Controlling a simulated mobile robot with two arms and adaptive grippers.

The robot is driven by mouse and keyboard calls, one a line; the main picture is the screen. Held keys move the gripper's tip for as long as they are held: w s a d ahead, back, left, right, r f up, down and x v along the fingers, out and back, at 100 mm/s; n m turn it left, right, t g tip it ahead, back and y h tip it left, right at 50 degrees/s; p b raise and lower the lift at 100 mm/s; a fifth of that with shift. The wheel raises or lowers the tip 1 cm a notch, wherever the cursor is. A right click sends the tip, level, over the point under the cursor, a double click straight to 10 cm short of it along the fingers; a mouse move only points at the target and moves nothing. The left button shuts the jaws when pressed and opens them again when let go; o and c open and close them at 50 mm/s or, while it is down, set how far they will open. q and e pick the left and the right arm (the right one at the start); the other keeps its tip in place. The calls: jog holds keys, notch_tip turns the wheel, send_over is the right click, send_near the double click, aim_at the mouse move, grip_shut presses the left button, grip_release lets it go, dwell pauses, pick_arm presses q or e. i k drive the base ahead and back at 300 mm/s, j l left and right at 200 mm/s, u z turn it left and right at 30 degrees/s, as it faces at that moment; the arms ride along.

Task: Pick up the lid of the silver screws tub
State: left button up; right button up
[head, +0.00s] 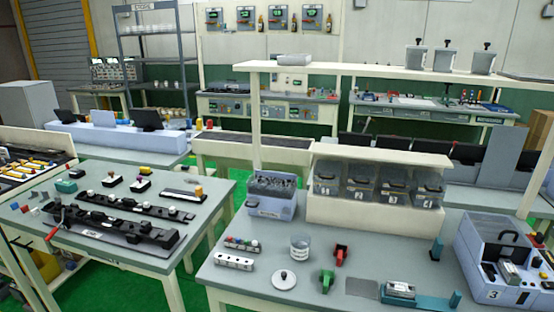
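A round pale lid (283,280) with a small dark knob lies flat on the grey table (225,272), near its front edge. A small round pale tub (300,248) stands upright just behind it and to its right, apart from it. The tub looks open at the top; its contents are too small to make out. I take these as the screws tub and its lid, but no label can be read. Neither of my grippers is in view.
Left of the lid are a white block (234,262) and a strip with coloured knobs (243,244). A green clamp-like piece (326,281) and a red one (341,255) stand to the right. A grey-blue bin (270,208) stands behind. A blue case (492,290) is far right.

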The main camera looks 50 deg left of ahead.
aim_at(282, 279)
jog(key=u, duration=1.3)
